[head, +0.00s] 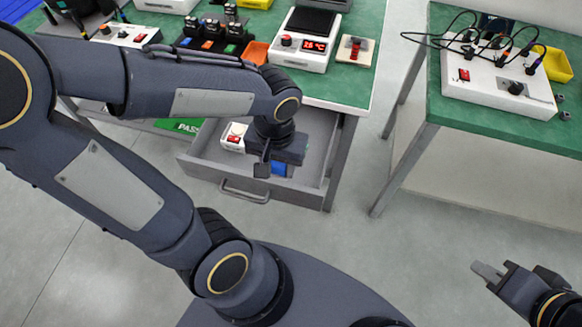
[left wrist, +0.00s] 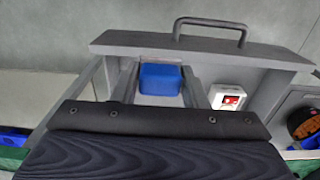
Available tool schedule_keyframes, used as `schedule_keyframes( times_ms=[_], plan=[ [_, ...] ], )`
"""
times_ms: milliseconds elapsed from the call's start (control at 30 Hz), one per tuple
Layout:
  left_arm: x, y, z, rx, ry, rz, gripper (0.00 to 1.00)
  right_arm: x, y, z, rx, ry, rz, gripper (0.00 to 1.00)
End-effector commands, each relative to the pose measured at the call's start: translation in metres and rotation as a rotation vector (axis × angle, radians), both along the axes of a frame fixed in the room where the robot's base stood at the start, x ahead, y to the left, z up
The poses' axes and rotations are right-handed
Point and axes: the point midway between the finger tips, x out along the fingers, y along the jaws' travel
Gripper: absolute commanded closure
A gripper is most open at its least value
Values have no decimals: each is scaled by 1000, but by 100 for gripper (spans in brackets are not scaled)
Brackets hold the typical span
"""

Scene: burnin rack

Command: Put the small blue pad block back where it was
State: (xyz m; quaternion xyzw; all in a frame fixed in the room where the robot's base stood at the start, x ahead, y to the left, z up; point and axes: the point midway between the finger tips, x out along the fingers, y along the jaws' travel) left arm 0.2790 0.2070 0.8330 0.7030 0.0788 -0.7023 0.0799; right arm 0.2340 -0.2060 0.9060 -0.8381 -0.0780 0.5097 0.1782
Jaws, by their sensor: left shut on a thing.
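The small blue pad block (left wrist: 160,79) sits between the two fingers of my left gripper (left wrist: 160,88) in the left wrist view, and the gripper is shut on it. In the head view the left gripper (head: 270,168) points down over the open drawer (head: 205,172), with a bit of the blue block (head: 278,169) showing beside its finger. I cannot tell whether the block touches the drawer floor. My right gripper (head: 487,272) is at the lower right, away from the tables; its finger gap is unclear.
A white box with a red switch (head: 234,137) lies in the drawer, left of my gripper; it also shows in the left wrist view (left wrist: 232,97). A second table (head: 480,115) stands right.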

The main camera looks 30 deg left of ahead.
Motion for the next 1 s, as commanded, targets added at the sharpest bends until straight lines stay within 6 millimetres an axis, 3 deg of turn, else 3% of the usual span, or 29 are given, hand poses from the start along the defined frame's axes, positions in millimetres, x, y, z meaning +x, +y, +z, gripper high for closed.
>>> schedule_keyframes(
  times_ms=[33,167,267,533,600,800,1000],
  plan=[
    [-4,0,-8,0,-2,4,81,0,0,-9,0,0,0,80],
    [-4,3,-13,2,1,12,81,0,0,-12,0,-1,0,80],
    [12,7,-20,3,5,14,81,0,0,-14,0,-1,0,80],
    [77,27,-50,3,5,13,81,0,0,-19,0,-1,0,80],
    [88,30,-66,3,7,13,81,0,0,-23,0,-1,0,80],
    [112,37,-95,2,4,13,81,0,0,-27,0,-1,0,80],
    [122,40,-105,2,1,11,81,0,0,-29,0,-1,0,80]
  ],
)
